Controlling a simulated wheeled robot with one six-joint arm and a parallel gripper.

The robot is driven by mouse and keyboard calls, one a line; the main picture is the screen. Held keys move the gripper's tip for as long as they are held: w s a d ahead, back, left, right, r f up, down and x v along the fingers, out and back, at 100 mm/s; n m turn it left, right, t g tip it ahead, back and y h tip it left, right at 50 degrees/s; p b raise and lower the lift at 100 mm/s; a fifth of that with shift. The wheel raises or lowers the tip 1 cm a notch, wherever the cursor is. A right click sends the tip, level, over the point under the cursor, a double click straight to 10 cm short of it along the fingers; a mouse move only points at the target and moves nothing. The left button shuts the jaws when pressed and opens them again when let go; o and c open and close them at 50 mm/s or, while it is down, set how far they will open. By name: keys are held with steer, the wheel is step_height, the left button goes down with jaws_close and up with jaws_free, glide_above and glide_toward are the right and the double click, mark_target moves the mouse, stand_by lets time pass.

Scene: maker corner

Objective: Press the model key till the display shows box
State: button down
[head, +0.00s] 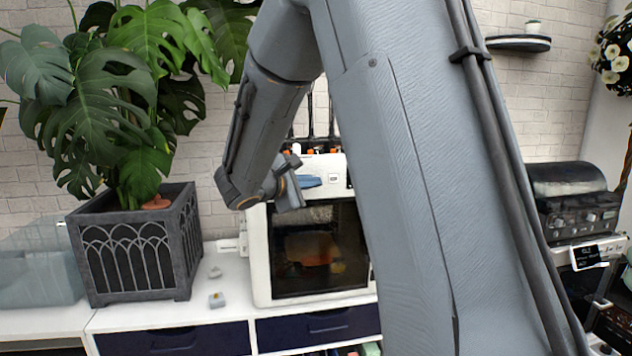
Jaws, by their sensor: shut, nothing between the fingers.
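A white 3D printer (258,262) with a dark window stands on the white counter behind my arm. Its upper front panel shows a blue patch (311,181) and a small square mark (333,178); I cannot tell which is the display or the model key, and no word is readable. My gripper (290,192) is shut and empty, in front of the printer's upper left front. I cannot tell whether it touches the panel. My arm hides the printer's right side and part of the panel.
A large plant in a dark planter (140,255) stands left of the printer. Small grey pieces (216,300) lie on the counter (225,312) between them. A clear bin (38,270) is at far left. A black machine (575,200) stands at right.

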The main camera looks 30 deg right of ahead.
steer(key=shift+s+a, duration=0.25)
steer(key=shift+s, duration=0.5)
steer(key=s, duration=0.2)
steer(key=s+a, duration=0.1)
steer(key=s, duration=0.1)
steer(key=shift+s+a+b, duration=0.2)
steer(key=shift+s+b, duration=0.15)
steer(key=shift+s, duration=0.05)
stand_by(0.8)
steer(key=s+f+m+g+y, duration=0.2)
steer(key=s+f+g+y, duration=0.15)
steer(key=s+f, duration=0.5)
steer(key=s+a+f+m+g+y, duration=0.3)
steer(key=s+a+f+m+y, duration=0.7)
steer(key=a+f, duration=0.5)
steer(key=s, duration=0.2)
steer(key=shift+s, duration=0.3)
